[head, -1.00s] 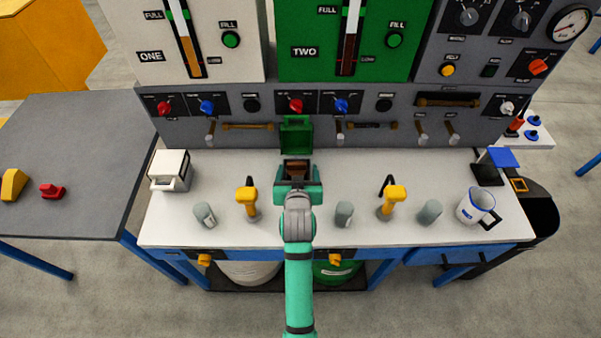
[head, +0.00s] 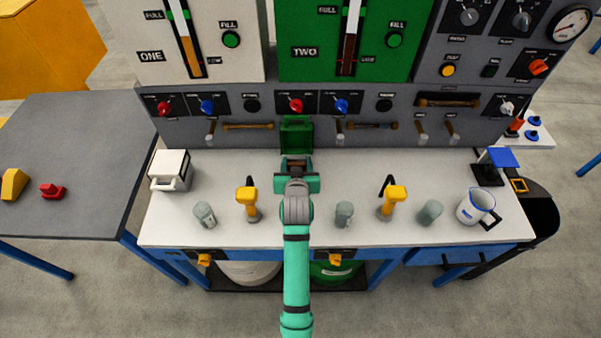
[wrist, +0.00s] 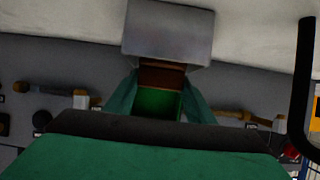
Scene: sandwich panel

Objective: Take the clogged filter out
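The filter housing (head: 296,135) is green with its lid raised, at the back middle of the white counter. Brown material, seemingly the clogged filter (head: 297,164), shows at its mouth in the head view. A brown piece (wrist: 162,76) also shows in the wrist view, below a grey block. My gripper (head: 297,167) is in front of the housing, its teal fingers apart, one on each side of the brown piece. In the wrist view my gripper (wrist: 162,88) looks open, with green visible between the fingers. Whether the fingertips touch the filter I cannot tell.
Yellow-headed taps (head: 248,203) and (head: 393,202) and grey cups (head: 205,214), (head: 344,214) flank my arm. A white container (head: 170,170) stands left; a white jug (head: 475,206) stands right. Levers line the back wall. A grey side table (head: 65,150) has free room.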

